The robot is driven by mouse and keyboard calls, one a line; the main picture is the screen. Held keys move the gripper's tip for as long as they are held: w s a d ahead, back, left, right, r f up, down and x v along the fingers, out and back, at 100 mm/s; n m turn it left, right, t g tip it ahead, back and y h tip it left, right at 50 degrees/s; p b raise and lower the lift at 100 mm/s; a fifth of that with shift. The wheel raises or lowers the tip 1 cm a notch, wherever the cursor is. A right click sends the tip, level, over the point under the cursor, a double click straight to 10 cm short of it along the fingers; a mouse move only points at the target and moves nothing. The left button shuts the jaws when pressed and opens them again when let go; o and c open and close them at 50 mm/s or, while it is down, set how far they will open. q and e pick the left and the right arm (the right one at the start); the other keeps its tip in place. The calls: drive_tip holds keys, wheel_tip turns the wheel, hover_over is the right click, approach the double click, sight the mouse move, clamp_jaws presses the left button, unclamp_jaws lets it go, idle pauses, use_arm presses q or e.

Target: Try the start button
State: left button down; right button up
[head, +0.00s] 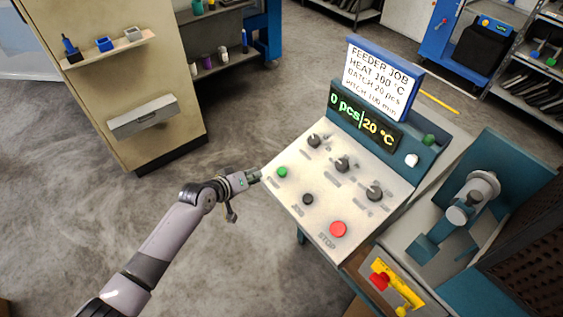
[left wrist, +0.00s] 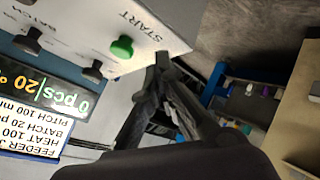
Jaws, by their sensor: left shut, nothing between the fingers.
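The green start button (head: 282,172) sits near the left edge of the sloped white control panel (head: 318,205). In the left wrist view the green button (left wrist: 122,47) shows beside the word START. My left gripper (head: 255,176) is shut and empty, just off the panel's left edge, a short way left of the button. Its fingertips (left wrist: 163,60) show close to the button in the left wrist view, apart from it in the picture; the depth between them is hard to tell. The display (head: 362,118) reads 0 pcs and 20 °C. My right gripper is not in view.
A job sign (head: 378,78) stands above the display. A teal machine (head: 470,205) is at the right. Open floor (head: 235,120) lies left of the panel.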

sight(282, 172)
use_arm(q)
drive_tip(key=d+r+h+p, duration=0.1)
drive_tip(key=d+r, duration=0.3)
drive_tip(key=r, duration=0.7)
drive_tip(key=shift+w+m+h, duration=0.3)
drive_tip(key=shift+w+h, duration=0.1)
drive_tip(key=shift+h, duration=0.1)
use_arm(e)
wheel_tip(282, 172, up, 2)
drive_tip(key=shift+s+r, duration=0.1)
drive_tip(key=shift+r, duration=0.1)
use_arm(q)
drive_tip(key=f+b, duration=0.2)
drive_tip(key=w+d+f+b, duration=0.1)
drive_tip(key=f+b, duration=0.2)
drive_tip(key=d+f+b, duration=0.1)
drive_tip(key=f+b, duration=0.1)
drive_tip(key=f, duration=0.1)
drive_tip(key=shift+w, duration=0.25)
drive_tip(key=shift+w+d+f+b, duration=0.1)
drive_tip(key=shift+f+b, duration=0.1)
drive_tip(key=shift+b, duration=0.1)
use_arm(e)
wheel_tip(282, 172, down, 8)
use_arm(q)
drive_tip(key=shift+f, duration=0.1)
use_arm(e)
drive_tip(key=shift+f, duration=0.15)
